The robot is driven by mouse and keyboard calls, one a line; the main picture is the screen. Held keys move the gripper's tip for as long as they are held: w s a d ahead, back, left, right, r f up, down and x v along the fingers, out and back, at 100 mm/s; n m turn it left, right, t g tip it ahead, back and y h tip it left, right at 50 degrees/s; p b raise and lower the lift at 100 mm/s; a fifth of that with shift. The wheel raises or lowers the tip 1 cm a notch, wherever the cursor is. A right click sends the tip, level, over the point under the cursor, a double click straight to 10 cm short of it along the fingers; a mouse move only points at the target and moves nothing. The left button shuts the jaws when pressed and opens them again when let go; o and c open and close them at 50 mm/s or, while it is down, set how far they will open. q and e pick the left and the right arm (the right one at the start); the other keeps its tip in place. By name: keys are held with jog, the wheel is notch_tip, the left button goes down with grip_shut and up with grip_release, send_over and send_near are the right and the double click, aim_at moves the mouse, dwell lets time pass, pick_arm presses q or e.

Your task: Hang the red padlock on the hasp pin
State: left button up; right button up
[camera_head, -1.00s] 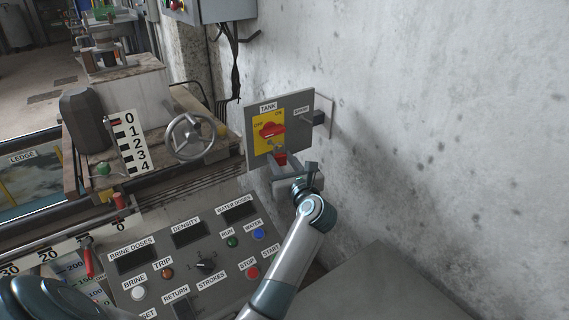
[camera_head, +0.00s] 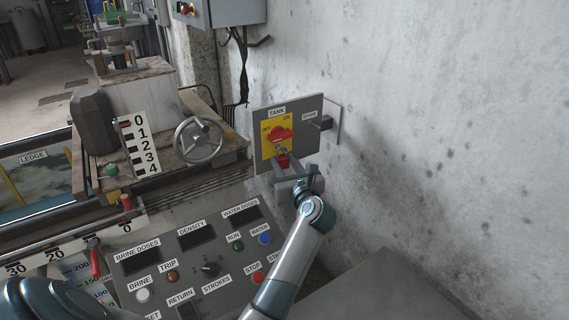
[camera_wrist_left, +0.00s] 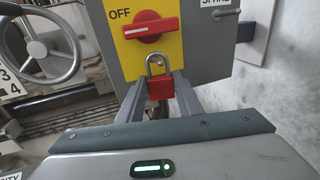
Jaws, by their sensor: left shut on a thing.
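The red padlock (camera_wrist_left: 160,87) has a silver shackle and hangs upright between the fingers of my left gripper (camera_wrist_left: 157,92), which is shut on its body. In the head view the padlock (camera_head: 283,161) and my left gripper (camera_head: 284,166) are just under the red switch handle of the TANK panel (camera_head: 307,142). The shackle overlaps the lower edge of the yellow switch plate (camera_wrist_left: 152,50) in the wrist view. My right gripper is not in view.
A handwheel (camera_head: 199,140) stands to the left. The sloping control console (camera_head: 195,262) lies below. The bare concrete wall (camera_head: 450,130) is at the right.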

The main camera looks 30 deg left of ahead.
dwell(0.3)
pick_arm(q)
jog(key=o, duration=1.2)
jog(key=shift+d, duration=0.2)
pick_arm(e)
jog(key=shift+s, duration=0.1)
